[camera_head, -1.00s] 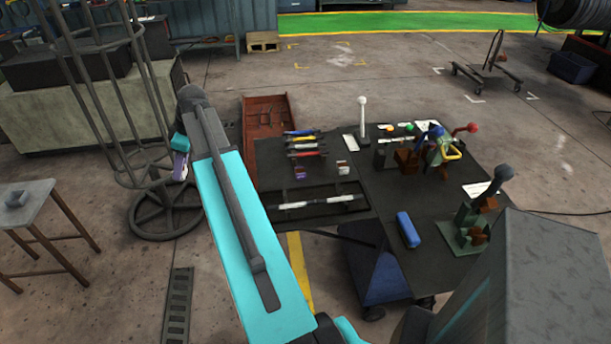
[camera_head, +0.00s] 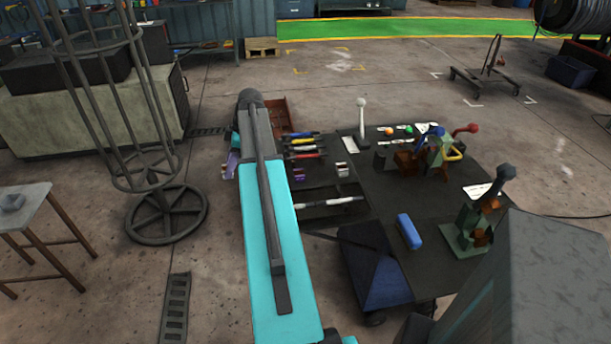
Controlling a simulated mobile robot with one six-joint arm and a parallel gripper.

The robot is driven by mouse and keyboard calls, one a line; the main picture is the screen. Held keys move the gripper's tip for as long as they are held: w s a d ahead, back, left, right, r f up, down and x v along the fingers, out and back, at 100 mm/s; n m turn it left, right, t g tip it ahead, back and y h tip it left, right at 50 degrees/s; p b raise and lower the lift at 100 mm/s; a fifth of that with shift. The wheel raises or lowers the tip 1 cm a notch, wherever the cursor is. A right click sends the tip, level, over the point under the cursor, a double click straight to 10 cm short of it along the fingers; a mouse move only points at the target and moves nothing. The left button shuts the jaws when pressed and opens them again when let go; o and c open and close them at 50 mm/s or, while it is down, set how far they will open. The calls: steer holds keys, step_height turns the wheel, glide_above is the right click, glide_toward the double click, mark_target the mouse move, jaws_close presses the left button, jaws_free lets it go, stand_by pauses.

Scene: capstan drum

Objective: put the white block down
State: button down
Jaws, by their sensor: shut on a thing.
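My gripper (camera_head: 232,163) shows only in part, as a small purple and pale piece at the left edge of my turquoise arm, near the arm's far end. My arm hides most of the jaws. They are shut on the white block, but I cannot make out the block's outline. The dark table (camera_head: 385,190) lies to the right of my gripper.
Pens (camera_head: 303,145), a white-knobbed post (camera_head: 361,115), coloured levers (camera_head: 437,145), a blue case (camera_head: 409,231) and a green fixture (camera_head: 468,225) stand on the table. A tall wire cage stand (camera_head: 168,215) is left of my arm. Bare tabletop shows around the blue case.

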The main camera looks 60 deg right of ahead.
steer(key=shift+s, duration=0.1)
steer(key=s+d+p, duration=0.1)
steer(key=s+d, duration=0.1)
steer(key=s, duration=0.2)
steer(key=s+d+f+p, duration=0.1)
steer(key=s+d, duration=0.2)
steer(key=s+d+p, duration=0.2)
steer(key=s+d, duration=0.1)
steer(key=s, duration=0.1)
steer(key=shift+s+d+f, duration=0.15)
steer(key=shift+s+d, duration=0.1)
steer(key=shift+s, duration=0.1)
steer(key=shift+s, duration=0.1)
steer(key=shift+s+d, duration=0.15)
steer(key=shift+d, duration=0.05)
steer(key=shift+s+d+f+p, duration=0.15)
steer(key=shift+s+f+p, duration=0.25)
steer(key=shift+p, duration=0.2)
steer(key=shift+w+f+p, duration=0.1)
steer(key=shift+f+p, duration=0.45)
steer(key=shift+f, duration=0.85)
steer(key=shift+f, duration=0.15)
steer(key=c, duration=1.2)
jaws_free()
